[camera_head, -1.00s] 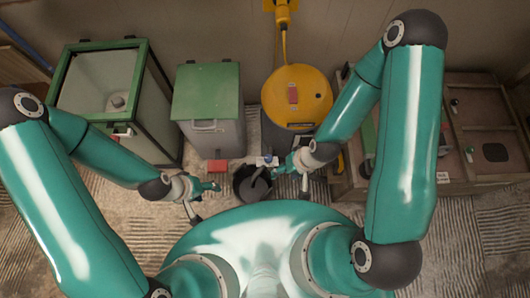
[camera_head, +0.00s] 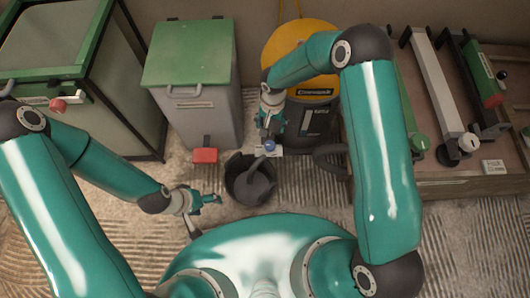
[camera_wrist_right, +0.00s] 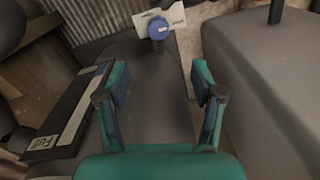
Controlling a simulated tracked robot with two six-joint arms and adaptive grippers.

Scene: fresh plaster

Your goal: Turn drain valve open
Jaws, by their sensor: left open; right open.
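The drain valve shows as a blue knob (camera_head: 270,145) low on the front of a yellow-topped dark machine (camera_head: 305,128), beside a white tag. In the right wrist view the blue knob (camera_wrist_right: 158,28) lies ahead of the open fingers, with a white tag behind it. My right gripper (camera_head: 267,128) is open just above the knob in the head view; the wrist view shows the same gripper (camera_wrist_right: 161,85) with nothing between its fingers. A dark bucket (camera_head: 240,167) stands below the valve, a grey spout or hose over it. My left gripper (camera_head: 212,200) is open and empty, left of the bucket.
A grey bin with a green lid (camera_head: 188,55) stands left of the machine, a red pedal (camera_head: 205,155) at its foot. A green-framed glass cabinet (camera_head: 50,50) is at far left. A wooden bench (camera_head: 460,187) holding tools fills the right side.

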